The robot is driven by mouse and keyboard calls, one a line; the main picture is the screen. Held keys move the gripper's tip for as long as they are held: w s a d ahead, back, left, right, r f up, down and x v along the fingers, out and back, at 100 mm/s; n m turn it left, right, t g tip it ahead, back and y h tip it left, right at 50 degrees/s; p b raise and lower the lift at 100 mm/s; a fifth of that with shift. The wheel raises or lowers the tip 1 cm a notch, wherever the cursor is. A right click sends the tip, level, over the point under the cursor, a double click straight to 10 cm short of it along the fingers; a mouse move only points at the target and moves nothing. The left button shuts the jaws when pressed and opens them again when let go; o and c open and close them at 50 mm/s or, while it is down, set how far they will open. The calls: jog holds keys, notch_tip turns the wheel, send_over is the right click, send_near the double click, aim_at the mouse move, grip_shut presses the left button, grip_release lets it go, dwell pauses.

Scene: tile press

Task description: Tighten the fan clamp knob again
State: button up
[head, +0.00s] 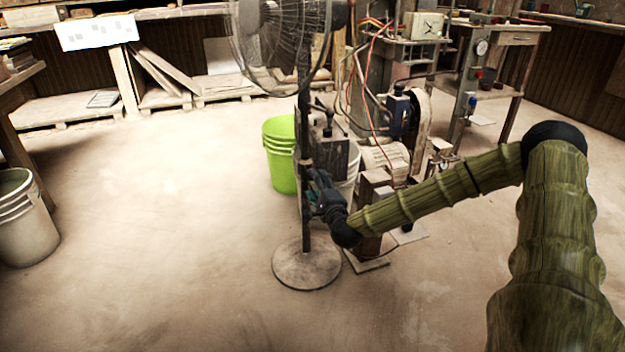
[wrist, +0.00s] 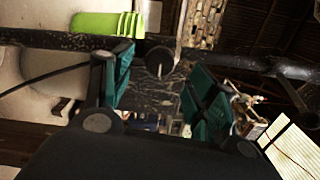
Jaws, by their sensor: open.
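The floor fan (head: 283,40) stands on a thin dark pole with a round base (head: 307,266). My gripper (head: 320,192) is at the pole, about midway up, coming from the right. In the wrist view the pole (wrist: 60,41) runs across the picture beyond the fingers. A round dark knob (wrist: 160,62) with a small pale tip shows at the pole, between the open green-padded fingers of my gripper (wrist: 161,76). The fingers stand apart on both sides of the knob. I cannot tell how deep between them it sits. In the head view the gripper hides the knob.
A lime green bucket (head: 280,155) stands behind the pole. The press machine (head: 385,160), with hoses and blocks, crowds the space to its right. A white bucket (head: 25,220) is at far left. The floor (head: 160,220) left of the fan is clear.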

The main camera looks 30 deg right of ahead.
jog(key=v, duration=0.6)
jog(key=shift+s, duration=0.1)
dwell(0.4)
jog(key=s+a+f+n+g+y+p, duration=0.1)
jog(key=s+a+f+n+g+y, duration=0.4)
jog(key=a+f, duration=0.6)
jog(key=s+a+f+n+g+y+p, duration=0.1)
jog(key=s+a+f+n+g+y, duration=0.15)
jog(key=s+a+f+n, duration=0.8)
jog(key=s+a+f+n+g+h, duration=0.1)
jog(key=s+f+n+g, duration=0.15)
jog(key=s, duration=0.55)
jog(key=s+a+f+n+g+h+p, duration=0.1)
jog(key=s+a+f+n+g, duration=0.2)
jog(key=s, duration=0.6)
jog(key=s+f+n+g+h, duration=0.1)
jog(key=s+f+g, duration=0.25)
jog(key=s, duration=0.45)
notch_tip(320, 180, up, 39)
jog(key=p, duration=3.8)
jog(key=shift+s+g, duration=0.25)
jog(key=shift+g, duration=0.2)
